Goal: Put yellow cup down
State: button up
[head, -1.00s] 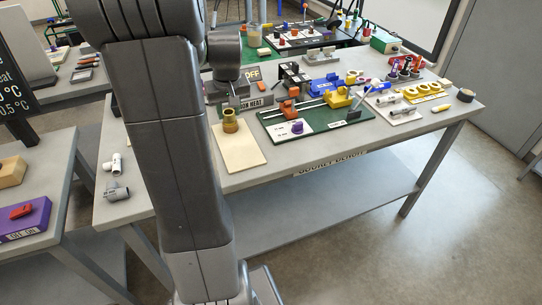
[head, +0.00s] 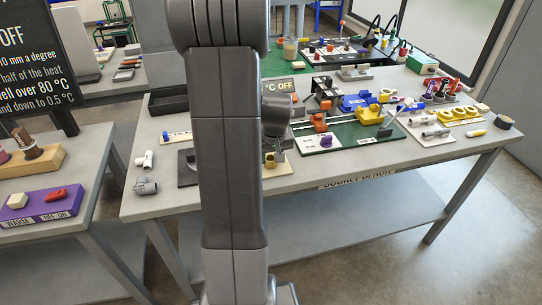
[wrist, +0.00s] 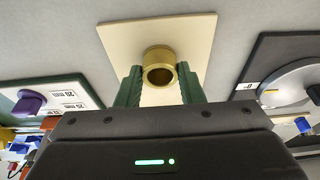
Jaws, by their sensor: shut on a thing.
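The yellow cup (wrist: 160,74) is a brass-yellow hollow cylinder with its open mouth facing the wrist camera. It sits between the two green fingers of my gripper (wrist: 158,90), which is shut on it. The cup is over a cream board (wrist: 118,36). I cannot tell from the wrist view whether it touches the board. In the head view the cup (head: 270,160) shows small just right of my arm, at the cream board (head: 284,170). My arm hides part of the board and most of the gripper there.
A dark plate with a grey dial (wrist: 290,88) lies right of the board in the wrist view. A white plate with a purple knob (wrist: 30,101) lies left. In the head view, a green fixture board (head: 345,137) is right of the cup; grey pipe fittings (head: 145,187) lie left.

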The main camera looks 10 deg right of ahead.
jog(key=shift+f, duration=0.2)
jog(key=o, duration=1)
jog(key=shift+r, duration=0.1)
jog(key=shift+r, duration=0.4)
jog(key=v, duration=1.1)
jog(key=shift+r, duration=0.2)
jog(key=shift+s, duration=0.15)
